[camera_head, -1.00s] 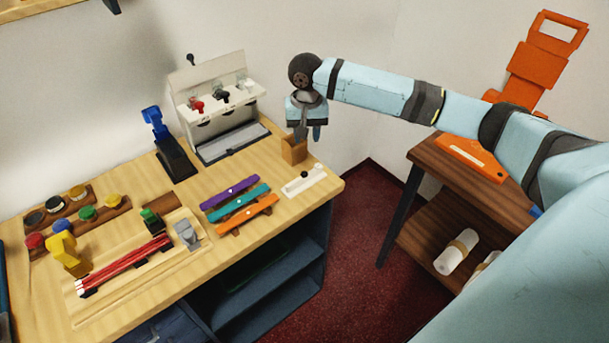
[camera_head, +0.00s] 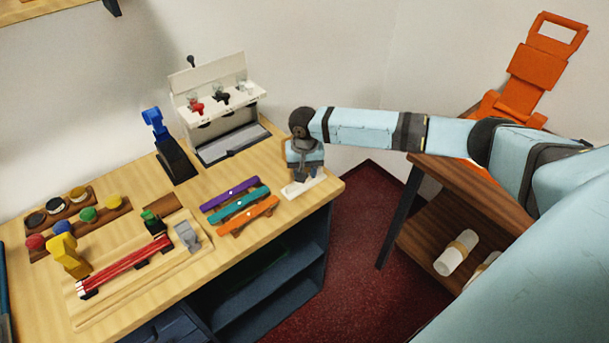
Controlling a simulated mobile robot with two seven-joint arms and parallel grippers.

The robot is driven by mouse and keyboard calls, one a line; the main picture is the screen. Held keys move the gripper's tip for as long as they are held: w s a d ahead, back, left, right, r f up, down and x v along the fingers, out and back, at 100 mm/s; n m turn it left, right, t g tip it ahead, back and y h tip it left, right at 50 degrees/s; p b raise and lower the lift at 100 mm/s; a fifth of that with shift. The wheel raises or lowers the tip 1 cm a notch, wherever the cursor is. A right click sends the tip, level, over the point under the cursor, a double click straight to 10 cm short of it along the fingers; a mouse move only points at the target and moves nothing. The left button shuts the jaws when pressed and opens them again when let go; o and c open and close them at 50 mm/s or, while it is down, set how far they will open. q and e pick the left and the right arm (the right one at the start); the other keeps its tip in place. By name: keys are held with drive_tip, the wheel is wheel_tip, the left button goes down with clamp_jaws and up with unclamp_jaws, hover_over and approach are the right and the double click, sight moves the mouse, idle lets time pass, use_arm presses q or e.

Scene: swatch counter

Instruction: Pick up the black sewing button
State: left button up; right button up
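My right gripper (camera_head: 304,176) is low over the white strip-shaped holder (camera_head: 293,190) near the right end of the counter, pointing down. The fingertips are at or just above the holder, and I cannot tell if they touch anything. The black button seen on the holder earlier is now hidden behind the gripper. Whether the fingers are open or shut on it cannot be made out. My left gripper is not in view.
Purple, teal (camera_head: 240,205) and orange bars lie left of the holder. A white rack (camera_head: 222,100) and a blue-and-black stand (camera_head: 175,158) are behind. A wooden tray with red rods (camera_head: 130,264) is at left. The dark side table (camera_head: 470,187) stands right, beyond a gap.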

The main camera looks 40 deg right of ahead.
drive_tip(key=shift+f, duration=0.1)
drive_tip(key=shift+c, duration=0.3)
clamp_jaws()
